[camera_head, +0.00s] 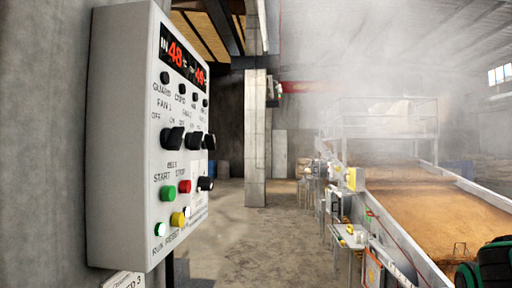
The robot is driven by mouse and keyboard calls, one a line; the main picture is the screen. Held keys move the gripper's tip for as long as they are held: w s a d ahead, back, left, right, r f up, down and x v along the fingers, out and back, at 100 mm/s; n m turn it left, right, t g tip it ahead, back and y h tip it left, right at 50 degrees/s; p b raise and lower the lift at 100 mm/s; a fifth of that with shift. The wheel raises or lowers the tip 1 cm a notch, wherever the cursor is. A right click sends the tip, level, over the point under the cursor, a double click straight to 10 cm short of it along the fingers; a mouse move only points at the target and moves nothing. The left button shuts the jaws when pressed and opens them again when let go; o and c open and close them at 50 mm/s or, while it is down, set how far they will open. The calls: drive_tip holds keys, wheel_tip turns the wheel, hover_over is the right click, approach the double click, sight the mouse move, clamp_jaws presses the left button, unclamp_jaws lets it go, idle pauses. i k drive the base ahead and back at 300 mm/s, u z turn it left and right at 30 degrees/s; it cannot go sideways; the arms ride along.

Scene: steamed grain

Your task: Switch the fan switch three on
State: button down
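A light grey control box (125,140) is fixed to the wall at the left, seen at a slant. Across its middle is a row of three black rotary knobs under FAN labels with OFF and ON marks. The left knob (172,140) and middle knob (194,140) stand out clearly. The right knob, fan switch three (210,142), sits at the box's far edge, partly hidden by the middle one. I cannot tell its exact setting. My gripper's fingers are not in view. A dark part with green at the lower right may be my arm, well apart from the box.
Below the knobs are a green button (168,192), a red button (185,187), a yellow button (178,219) and another black knob (205,184). A red-digit display (183,60) tops the box. Steam fills the upper right.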

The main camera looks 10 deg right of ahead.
sight(209, 142)
drive_tip(key=z, duration=0.15)
drive_tip(key=i, duration=0.9)
drive_tip(key=u, duration=0.3)
